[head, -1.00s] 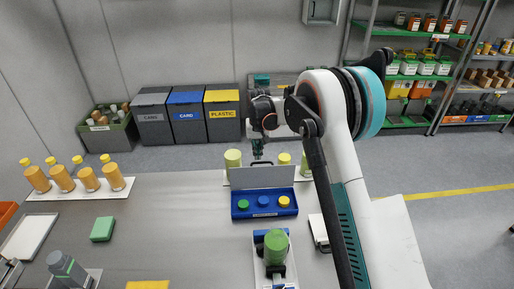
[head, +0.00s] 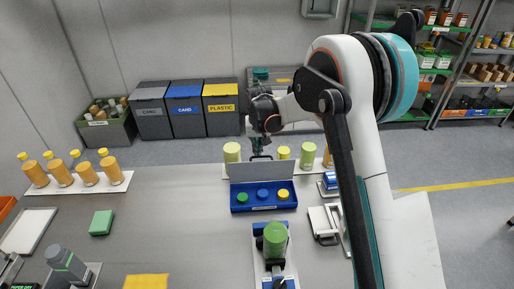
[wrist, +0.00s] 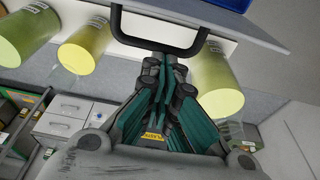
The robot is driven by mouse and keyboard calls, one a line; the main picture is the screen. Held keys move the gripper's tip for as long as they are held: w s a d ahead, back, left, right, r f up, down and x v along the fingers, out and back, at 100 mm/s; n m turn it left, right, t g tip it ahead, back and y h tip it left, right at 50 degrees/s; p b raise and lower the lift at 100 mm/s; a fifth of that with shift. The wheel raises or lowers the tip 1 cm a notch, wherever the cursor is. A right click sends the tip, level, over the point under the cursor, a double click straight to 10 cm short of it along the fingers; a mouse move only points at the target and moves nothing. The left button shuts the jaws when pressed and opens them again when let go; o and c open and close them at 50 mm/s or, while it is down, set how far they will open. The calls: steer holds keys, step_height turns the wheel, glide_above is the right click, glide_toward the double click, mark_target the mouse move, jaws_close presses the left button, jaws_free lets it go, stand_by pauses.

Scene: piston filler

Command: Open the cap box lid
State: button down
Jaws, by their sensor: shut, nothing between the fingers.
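The cap box (head: 240,207) is a blue tray on the table holding a green, a blue and a yellow cap. Its grey lid (head: 262,172) stands upright at the back edge, so the box is open. The lid's dark handle (head: 262,157) is on its top edge, and shows large in the wrist view (wrist: 160,47). My gripper (head: 258,152) is behind the lid, close to the handle. In the wrist view my gripper (wrist: 165,62) is shut and empty, its fingertips beside the handle's bar. I cannot tell whether they touch it.
Yellow-green bottles (head: 232,153) stand on a white strip behind the box, close to my gripper on both sides. A green-bodied device (head: 275,240) stands in front of the box. A green block (head: 102,223) lies left, with clear table between.

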steer(key=shift+s+r, duration=0.2)
steer(key=shift+s, duration=0.3)
steer(key=shift+r, duration=0.1)
steer(key=v, duration=1.2)
steer(key=s+d+r+t+b, duration=0.1)
steer(key=s+d+r, duration=0.2)
steer(key=s, duration=0.2)
steer(key=s+d+r+b, duration=0.1)
steer(key=s+d+r, duration=0.1)
steer(key=s+r, duration=0.15)
steer(key=s+d+f+t+b, duration=0.1)
steer(key=s+d+f, duration=0.1)
steer(key=s, duration=0.7)
steer(key=s+d+f+t+b, duration=0.1)
steer(key=s+d+f, duration=0.1)
steer(key=s, duration=0.7)
steer(key=s+d+f+t+b, duration=0.1)
steer(key=s+d, duration=0.3)
steer(key=s, duration=0.6)
steer(key=shift+d+f+t+b, duration=0.3)
steer(key=shift+f+b, duration=0.3)
steer(key=shift+f, duration=0.1)
